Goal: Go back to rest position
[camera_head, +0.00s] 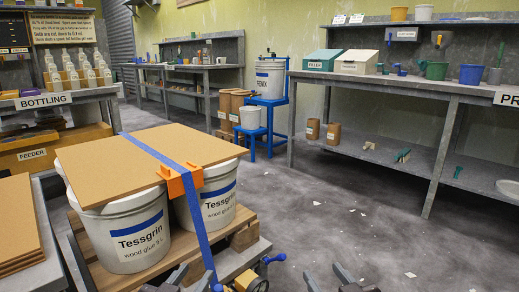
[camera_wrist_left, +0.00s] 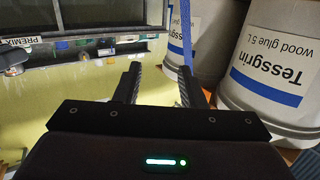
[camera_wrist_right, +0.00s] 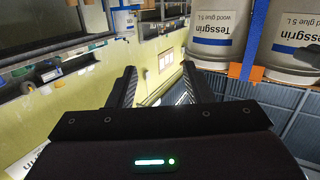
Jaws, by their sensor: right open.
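Two white Tessgrin glue pails, the left pail (camera_head: 133,238) and the right pail (camera_head: 217,199), stand side by side on a wooden pallet (camera_head: 184,245). A brown board (camera_head: 115,165) lies across their tops. A blue strap (camera_head: 150,150) runs over the board, through an orange corner piece (camera_head: 181,182), and down the front. My left gripper (camera_head: 180,280) is low in front of the pails, partly cut off; its fingers are apart and empty in the left wrist view (camera_wrist_left: 160,85). My right gripper (camera_head: 328,280) is right of it at the bottom edge, open and empty, also in the right wrist view (camera_wrist_right: 157,85).
A yellow ratchet part (camera_head: 245,282) with a blue handle is low by the strap. Brown boards (camera_head: 17,230) are stacked at left. A shelf bench (camera_head: 440,88) with bins stands at right, and a Premix pail (camera_head: 270,78) behind.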

